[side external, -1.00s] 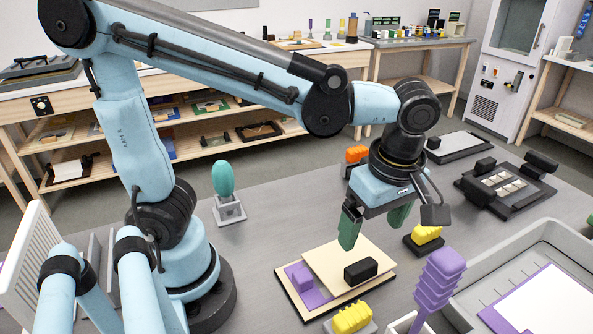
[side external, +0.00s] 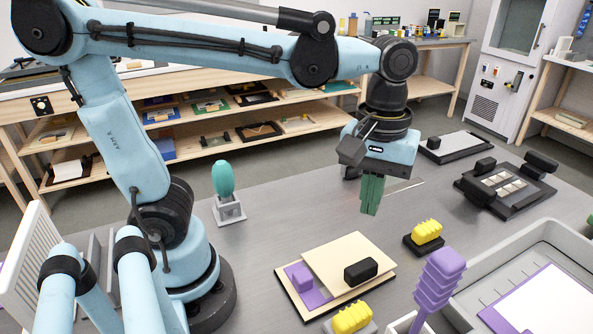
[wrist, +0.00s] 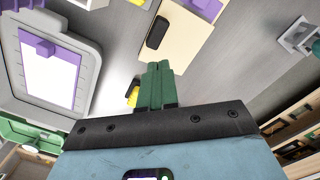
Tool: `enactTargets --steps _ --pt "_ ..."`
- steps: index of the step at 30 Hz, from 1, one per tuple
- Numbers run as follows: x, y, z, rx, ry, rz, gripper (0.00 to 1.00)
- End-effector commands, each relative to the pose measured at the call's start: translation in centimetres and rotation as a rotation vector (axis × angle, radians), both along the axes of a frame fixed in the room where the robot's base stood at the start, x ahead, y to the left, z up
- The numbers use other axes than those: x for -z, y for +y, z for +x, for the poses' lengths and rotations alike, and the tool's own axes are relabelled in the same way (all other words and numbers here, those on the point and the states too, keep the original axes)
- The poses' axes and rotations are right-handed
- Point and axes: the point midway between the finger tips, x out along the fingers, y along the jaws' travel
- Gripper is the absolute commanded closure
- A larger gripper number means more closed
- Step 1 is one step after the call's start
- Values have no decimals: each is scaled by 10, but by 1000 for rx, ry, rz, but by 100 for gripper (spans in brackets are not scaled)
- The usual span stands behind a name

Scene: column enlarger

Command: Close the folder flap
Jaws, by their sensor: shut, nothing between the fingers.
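The folder (side external: 286,290) lies on the grey table, with a cream edge, a purple inner area and a purple block (side external: 300,273) at its left. Its cream flap (side external: 340,252) with a black knob (side external: 361,271) lies over the right part; I cannot tell if it is fully down. In the wrist view, the flap (wrist: 186,40) and knob (wrist: 157,32) show at the top, beyond my fingertips. My gripper (side external: 370,212) is shut and empty, fingers pointing down, above the table behind and right of the folder, apart from it. Its green fingers also show in the wrist view (wrist: 160,68).
Yellow ridged blocks stand right of the folder (side external: 426,232) and before it (side external: 351,318). A purple ridged handle (side external: 439,284) rises beside a grey tray (side external: 545,235) at right. A teal egg-shaped piece (side external: 223,180) stands at left. Table between teal piece and folder is clear.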

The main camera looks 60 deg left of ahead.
Motion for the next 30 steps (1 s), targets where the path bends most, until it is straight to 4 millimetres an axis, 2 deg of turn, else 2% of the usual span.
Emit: enactTargets --steps 9,17,23,30 --pt "-21 9 -2 463 -48 -85 100" --pt "-27 12 -2 633 -77 -110 100" --pt "-15 10 -2 643 -79 -110 100" --pt "18 5 -2 641 -78 -111 100"
